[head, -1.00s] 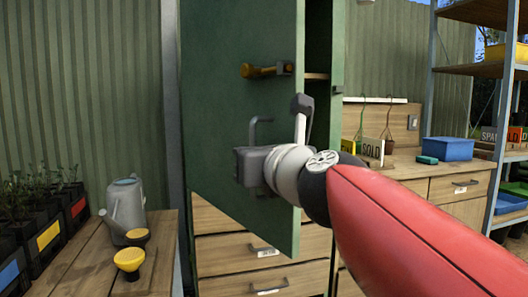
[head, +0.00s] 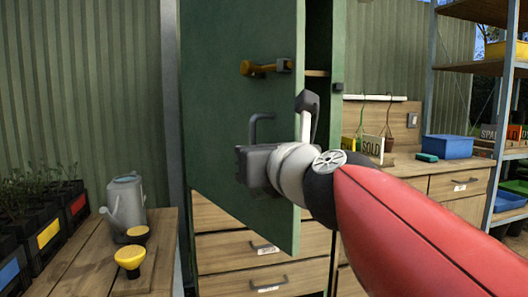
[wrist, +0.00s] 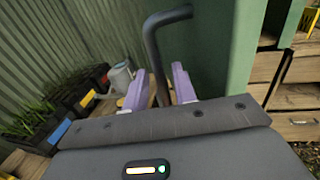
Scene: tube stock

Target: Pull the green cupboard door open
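The green cupboard door (head: 225,120) stands ajar, with a dark gap along its right edge in the head view. A yellow-and-dark lever (head: 262,68) sits high on its face. Below it is a dark bent bar handle (head: 256,128), whose upper end turns right toward the door. My gripper (wrist: 160,88) is at this handle. In the wrist view, the handle (wrist: 155,55) rises between two pale purple fingers, with a small gap showing on each side. The fingers look open around it. The head view hides the fingertips and the handle's lower part.
Wooden drawers (head: 262,262) sit below the door. At left, a bench (head: 75,265) holds a watering can (head: 127,205), yellow-topped items (head: 130,259) and planters (head: 45,240). A worktop with a blue box (head: 448,146) and metal shelving (head: 425,80) stand at right.

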